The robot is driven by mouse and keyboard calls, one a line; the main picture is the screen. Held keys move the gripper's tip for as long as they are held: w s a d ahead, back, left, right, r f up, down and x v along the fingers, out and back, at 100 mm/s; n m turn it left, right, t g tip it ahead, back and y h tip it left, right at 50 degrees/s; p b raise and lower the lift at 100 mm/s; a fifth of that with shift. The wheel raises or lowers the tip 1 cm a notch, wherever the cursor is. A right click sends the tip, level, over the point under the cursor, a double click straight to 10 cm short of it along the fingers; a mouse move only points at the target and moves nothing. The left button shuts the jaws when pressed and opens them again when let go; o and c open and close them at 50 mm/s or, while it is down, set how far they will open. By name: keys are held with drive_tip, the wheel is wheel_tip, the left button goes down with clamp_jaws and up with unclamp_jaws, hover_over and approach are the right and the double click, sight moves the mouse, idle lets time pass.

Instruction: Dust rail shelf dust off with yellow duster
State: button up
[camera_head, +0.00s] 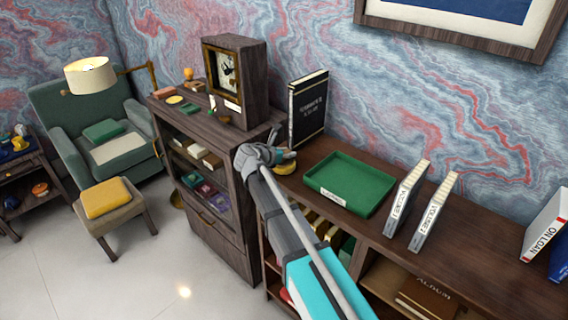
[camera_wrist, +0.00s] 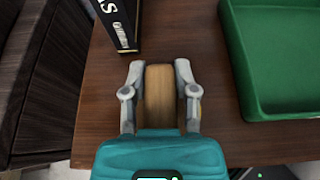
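My gripper (camera_head: 268,154) is at the left end of the long wooden shelf top (camera_head: 487,254). In the wrist view, its two fingers (camera_wrist: 160,78) lie along both sides of a tan wooden block and appear to press on it. This block looks like the handle of the yellow duster (camera_wrist: 159,97). In the head view, a yellow part of the duster (camera_head: 286,169) shows just under the fingers, at or close to the shelf top. The rest is hidden by my gripper. I cannot make out dust or a rail in either view.
A black book (camera_head: 308,110) stands behind my gripper. A green tray (camera_head: 350,184) lies to its right, then upright white volumes (camera_head: 405,198). A dark cabinet (camera_head: 215,135) with a clock (camera_head: 228,75) stands left. Bare wood shows between my gripper and the tray.

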sight(286, 169)
clamp_jaws()
drive_tip(key=shift+r, duration=0.25)
drive_tip(key=shift+r+p, duration=0.75)
drive_tip(key=shift+p, duration=0.2)
drive_tip(key=s+r+p, duration=1.1)
drive_tip(key=s, duration=0.3)
